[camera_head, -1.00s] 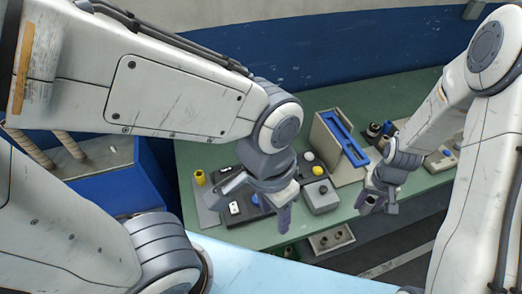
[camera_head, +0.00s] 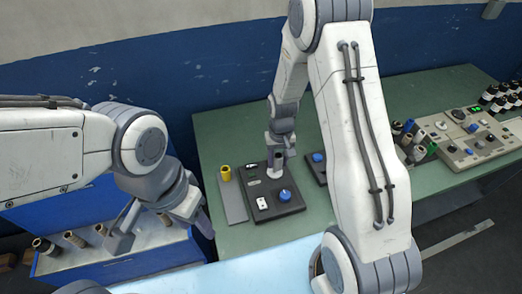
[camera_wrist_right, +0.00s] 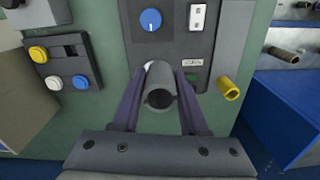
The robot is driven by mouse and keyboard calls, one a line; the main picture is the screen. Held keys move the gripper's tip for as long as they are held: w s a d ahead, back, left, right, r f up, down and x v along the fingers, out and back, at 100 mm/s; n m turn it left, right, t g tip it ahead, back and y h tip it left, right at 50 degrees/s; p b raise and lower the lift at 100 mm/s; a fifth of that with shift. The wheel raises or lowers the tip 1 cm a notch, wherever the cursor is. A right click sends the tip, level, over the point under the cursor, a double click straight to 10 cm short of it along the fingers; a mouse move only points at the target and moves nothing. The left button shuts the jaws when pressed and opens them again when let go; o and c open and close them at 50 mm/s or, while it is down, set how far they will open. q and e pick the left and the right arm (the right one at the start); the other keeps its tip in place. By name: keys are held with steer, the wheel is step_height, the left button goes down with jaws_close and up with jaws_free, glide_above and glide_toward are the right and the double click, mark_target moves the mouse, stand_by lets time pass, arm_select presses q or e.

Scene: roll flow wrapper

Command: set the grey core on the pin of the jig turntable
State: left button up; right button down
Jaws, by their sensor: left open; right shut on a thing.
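The grey core (camera_wrist_right: 158,88) is a short hollow tube, held between the two purple fingers of my right gripper (camera_wrist_right: 160,98) in the right wrist view. In the head view, my right gripper (camera_head: 277,160) is low over the back part of the black jig unit (camera_head: 292,208), which carries a blue knob and a white switch. A pale round edge (camera_wrist_right: 149,65) shows just behind the core. The pin is hidden, so I cannot tell whether the core touches it. My left gripper (camera_head: 163,230) is open and empty, left of the jig, in front of the blue bin.
A yellow cylinder (camera_head: 225,173) stands on a grey plate left of the jig. The blue bin (camera_head: 130,262) at left holds several rolls. A control panel (camera_head: 462,138) and several spools stand at right. My right arm covers the middle of the green table (camera_head: 215,125).

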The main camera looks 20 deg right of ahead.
steer(key=shift+m, duration=0.7)
steer(key=w, duration=0.1)
steer(key=w+d+f, duration=0.1)
steer(key=w, duration=0.1)
steer(key=w+b, duration=0.1)
steer(key=w, duration=0.1)
steer(key=shift+w+d+f, duration=0.15)
steer(key=shift+w, duration=0.05)
step_height(320, 180, down, 4)
steer(key=b, duration=0.3)
steer(key=shift+f, duration=0.35)
steer(key=shift+s, duration=0.1)
steer(key=shift+f+b, duration=0.2)
steer(key=shift+b, duration=0.15)
steer(key=shift+f, duration=0.15)
steer(key=shift+f, duration=0.2)
steer(key=shift+f+b, duration=0.4)
steer(key=shift+b, duration=0.05)
steer(key=shift+f, duration=0.25)
